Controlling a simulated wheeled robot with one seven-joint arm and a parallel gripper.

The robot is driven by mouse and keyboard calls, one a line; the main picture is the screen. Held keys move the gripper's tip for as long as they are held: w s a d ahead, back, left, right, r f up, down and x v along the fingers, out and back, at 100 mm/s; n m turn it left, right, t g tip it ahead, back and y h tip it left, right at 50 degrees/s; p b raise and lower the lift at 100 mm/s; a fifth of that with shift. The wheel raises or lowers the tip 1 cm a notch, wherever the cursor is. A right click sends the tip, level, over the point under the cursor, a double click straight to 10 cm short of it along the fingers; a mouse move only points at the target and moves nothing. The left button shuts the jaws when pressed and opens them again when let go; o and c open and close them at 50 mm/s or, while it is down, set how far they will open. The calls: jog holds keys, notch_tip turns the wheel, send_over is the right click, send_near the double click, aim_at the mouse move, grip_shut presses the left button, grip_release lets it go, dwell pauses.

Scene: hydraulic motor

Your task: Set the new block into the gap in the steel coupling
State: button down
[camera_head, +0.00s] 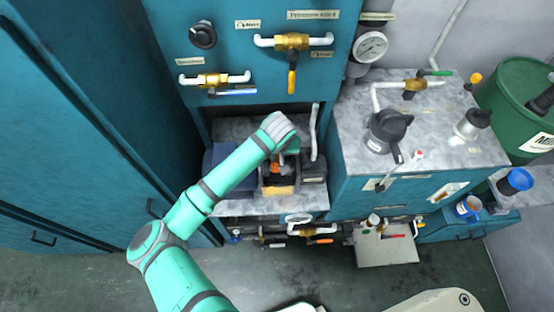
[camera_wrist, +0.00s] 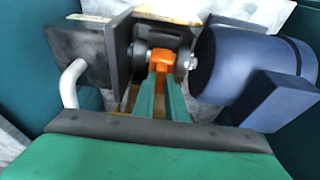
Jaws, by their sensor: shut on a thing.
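My gripper (camera_wrist: 160,88) is shut on an orange block (camera_wrist: 159,58) in the wrist view. The block is at the dark steel coupling (camera_wrist: 142,57), between its two round halves. I cannot tell whether it is fully seated in the gap, since the fingers and the block's own body hide the lower part. In the head view the block is a small orange patch (camera_head: 281,160) under the end of my arm, and most of the coupling is hidden there.
A blue motor (camera_wrist: 235,62) lies right of the coupling and a dark box (camera_wrist: 90,50) with a white pipe (camera_wrist: 72,84) stands left. In the head view the unit sits on a grey shelf (camera_head: 240,207) inside a teal cabinet recess, with valves (camera_head: 290,41) above.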

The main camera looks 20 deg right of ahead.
jog(key=shift+s+f, duration=0.1)
jog(key=shift+f, duration=1.1)
jog(key=shift+f, duration=0.15)
jog(key=c, duration=1.8)
grip_release()
jog(key=shift+o, duration=0.2)
